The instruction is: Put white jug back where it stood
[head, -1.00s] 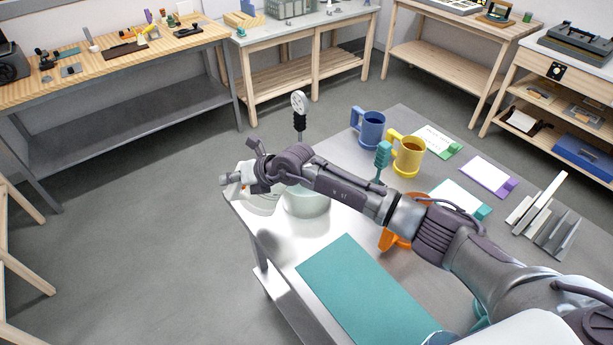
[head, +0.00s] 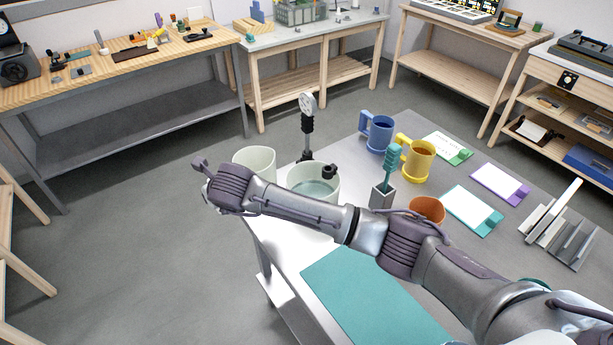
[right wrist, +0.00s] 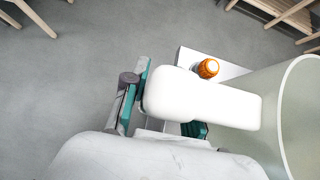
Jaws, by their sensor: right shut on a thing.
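The white jug (head: 254,160) appears in the head view just left of the round pale vessel holding liquid (head: 314,188). Its rim looks roughly level, and its lower part is hidden behind my right arm. In the right wrist view, the jug's wall (right wrist: 302,110) fills the right side. My right gripper (right wrist: 170,108) has its teal fingers on both sides of the jug's thick white handle (right wrist: 205,98), shut on it. I cannot tell whether the jug's base touches anything. My left gripper is not in view.
Blue (head: 379,133), yellow (head: 417,160) and orange (head: 427,209) mugs, a teal brush in a holder (head: 382,194) and cards occupy the table's right half. A teal mat (head: 370,295) lies bare in front.

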